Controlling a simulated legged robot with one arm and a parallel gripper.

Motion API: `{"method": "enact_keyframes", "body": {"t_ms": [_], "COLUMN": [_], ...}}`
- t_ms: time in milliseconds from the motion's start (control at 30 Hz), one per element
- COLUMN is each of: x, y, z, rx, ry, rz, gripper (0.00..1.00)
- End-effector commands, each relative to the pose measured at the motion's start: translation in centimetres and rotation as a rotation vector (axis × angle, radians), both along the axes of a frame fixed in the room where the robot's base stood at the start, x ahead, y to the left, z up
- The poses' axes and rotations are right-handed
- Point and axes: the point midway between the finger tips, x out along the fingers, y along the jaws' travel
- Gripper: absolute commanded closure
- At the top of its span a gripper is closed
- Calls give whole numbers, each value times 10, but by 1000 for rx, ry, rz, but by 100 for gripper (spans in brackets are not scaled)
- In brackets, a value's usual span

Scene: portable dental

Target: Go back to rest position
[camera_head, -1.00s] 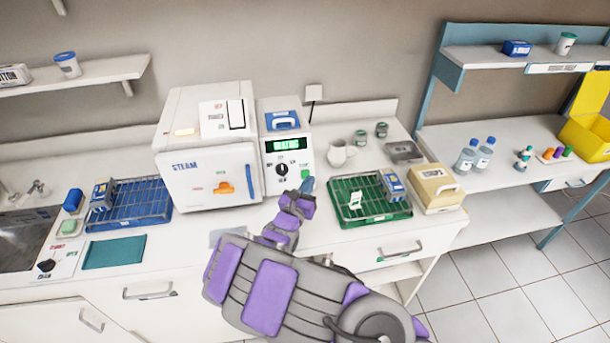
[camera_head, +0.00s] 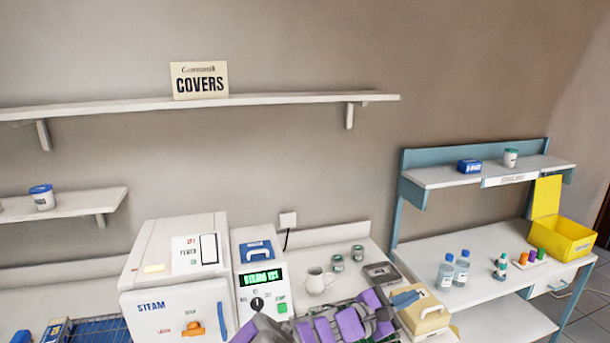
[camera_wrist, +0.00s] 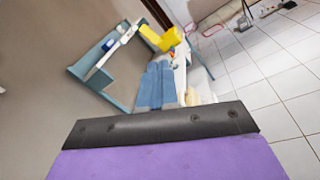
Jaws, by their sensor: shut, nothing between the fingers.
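My arm, grey with purple pads, crosses the bottom of the head view. My gripper (camera_head: 405,298) has blue-grey fingers at the arm's right end, in front of the cream box (camera_head: 425,317). In the wrist view the two fingers (camera_wrist: 156,86) lie side by side, shut and empty, pointing toward the blue shelf bench and the floor.
A white mug (camera_head: 318,281), two small jars and a grey tray (camera_head: 382,275) stand behind the arm. The blue-framed bench (camera_head: 492,268) on the right holds bottles and a yellow bin (camera_head: 565,240). A covers sign (camera_head: 199,81) stands on the upper wall shelf (camera_head: 290,98).

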Motion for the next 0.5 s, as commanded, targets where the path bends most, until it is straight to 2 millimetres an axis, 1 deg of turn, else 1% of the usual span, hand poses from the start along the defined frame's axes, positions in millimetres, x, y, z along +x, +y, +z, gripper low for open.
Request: {"method": "enact_keyframes", "body": {"t_ms": [33,67,100,167,200,267,300,367,400,467,500], "x": [-23,-37,-56,-83,-102,-129,-148,-175,-192,-216,-231], "y": [-22,-33,-46,-61,-70,-79,-84,-88,-88,-86,-82], "z": [10,13,16,17,17,15,13,8,4,-3,-8], "rx": [62,96,146,220,273,349,404,482,538,619,678], "ry": [-45,-66,-97,-142,-171,-212,-238,-275,-300,-332,-354], "rz": [-81,-128,-190,-277,-336,-420,-474,-556,-608,-683,-732], "gripper": [100,100,100,100,100,100,100,100,100,100,100]}}
